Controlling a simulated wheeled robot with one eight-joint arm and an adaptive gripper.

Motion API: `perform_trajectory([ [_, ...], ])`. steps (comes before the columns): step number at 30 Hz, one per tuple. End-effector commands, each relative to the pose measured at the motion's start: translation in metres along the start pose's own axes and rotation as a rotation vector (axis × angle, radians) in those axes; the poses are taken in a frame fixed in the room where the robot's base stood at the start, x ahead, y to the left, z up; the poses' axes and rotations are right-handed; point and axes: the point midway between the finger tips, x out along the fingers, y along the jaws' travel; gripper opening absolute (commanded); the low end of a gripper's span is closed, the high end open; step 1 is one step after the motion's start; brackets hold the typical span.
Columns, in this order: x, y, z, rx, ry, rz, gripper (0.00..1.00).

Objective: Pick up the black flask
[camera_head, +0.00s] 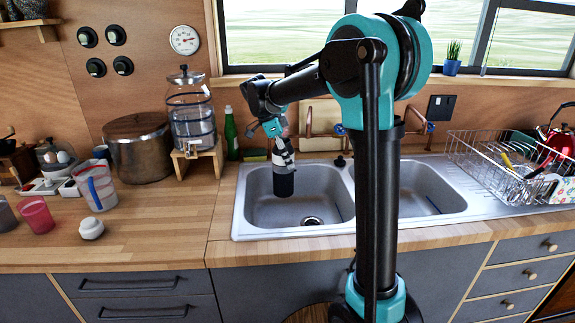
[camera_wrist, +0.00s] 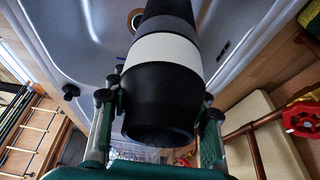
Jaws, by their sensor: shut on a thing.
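The black flask (camera_head: 284,184) hangs upright over the left basin of the sink. My gripper (camera_head: 282,150) is shut on its upper part. In the wrist view the flask (camera_wrist: 162,95) is large, black with a pale band around it. The gripper's fingers (camera_wrist: 160,105) press on both of its sides near the end closest to the camera. In the head view the fingers partly cover the flask's upper part. Its lower end appears above the basin floor, though the exact gap is hard to tell.
The double sink (camera_head: 250,222) has a tap and red-handled pipes behind it. A green bottle (camera_head: 231,135) and a glass dispenser (camera_head: 190,112) stand to the left. A wire dish rack (camera_head: 500,165) is at the right. The counter (camera_head: 165,225) left of the sink has bare room.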

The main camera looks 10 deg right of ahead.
Motion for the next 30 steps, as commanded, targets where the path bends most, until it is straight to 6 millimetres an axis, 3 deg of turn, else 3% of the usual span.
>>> perform_trajectory([
  [15,-0.028,0.000,-0.012,0.000,0.001,0.000,0.00],
  [30,-0.034,0.000,-0.014,0.000,0.001,0.000,0.00],
])
